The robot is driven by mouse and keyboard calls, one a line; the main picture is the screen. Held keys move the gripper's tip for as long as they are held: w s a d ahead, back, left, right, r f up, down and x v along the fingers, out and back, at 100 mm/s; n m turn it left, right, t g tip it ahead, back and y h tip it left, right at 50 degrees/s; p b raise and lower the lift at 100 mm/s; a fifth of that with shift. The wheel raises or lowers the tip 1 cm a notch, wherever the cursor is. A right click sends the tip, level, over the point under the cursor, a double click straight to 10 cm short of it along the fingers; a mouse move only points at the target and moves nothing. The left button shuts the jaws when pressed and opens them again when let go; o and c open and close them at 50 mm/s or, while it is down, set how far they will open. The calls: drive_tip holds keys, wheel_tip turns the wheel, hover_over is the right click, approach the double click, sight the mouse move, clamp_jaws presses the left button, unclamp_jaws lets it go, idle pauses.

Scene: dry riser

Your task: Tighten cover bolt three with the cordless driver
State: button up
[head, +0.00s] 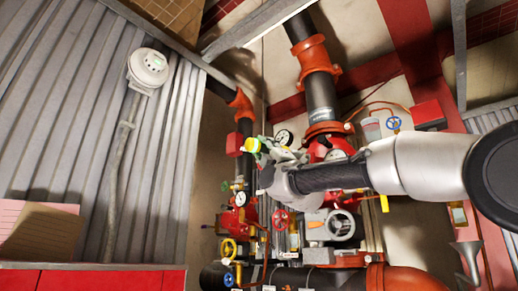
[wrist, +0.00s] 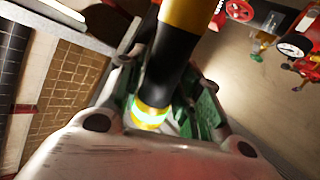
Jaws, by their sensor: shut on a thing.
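My gripper (head: 272,152) is in the middle of the head view, in front of the riser pipework. It is shut on the cordless driver (head: 252,145), whose yellow-green end sticks out to the left of the fingers. In the wrist view the driver (wrist: 168,62) is a black cylinder with yellow bands, gripped between the green-padded fingers (wrist: 165,90). The red valve body (head: 322,148) is partly hidden behind my arm. I cannot make out cover bolt three or any single cover bolt in either view.
An orange-jointed black pipe (head: 319,92) rises above. A corrugated wall (head: 75,120) with a white round device (head: 148,68) is left. A red cabinet top (head: 90,266) stands lower left.

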drive_tip(key=shift+w+d, duration=0.35)
drive_tip(key=shift+d, duration=0.35)
drive_tip(key=shift+w+d, duration=0.3)
drive_tip(key=shift+d, duration=0.2)
drive_tip(key=shift+w+d, duration=0.25)
drive_tip(key=shift+d, duration=0.2)
idle(2.7)
drive_tip(key=shift+a, duration=0.1)
drive_tip(key=shift+s+a, duration=0.4)
drive_tip(key=shift+a, duration=0.3)
drive_tip(key=shift+s+a, duration=0.45)
drive_tip(key=shift+a, duration=0.2)
drive_tip(key=shift+s+a, duration=0.4)
drive_tip(key=shift+a, duration=0.3)
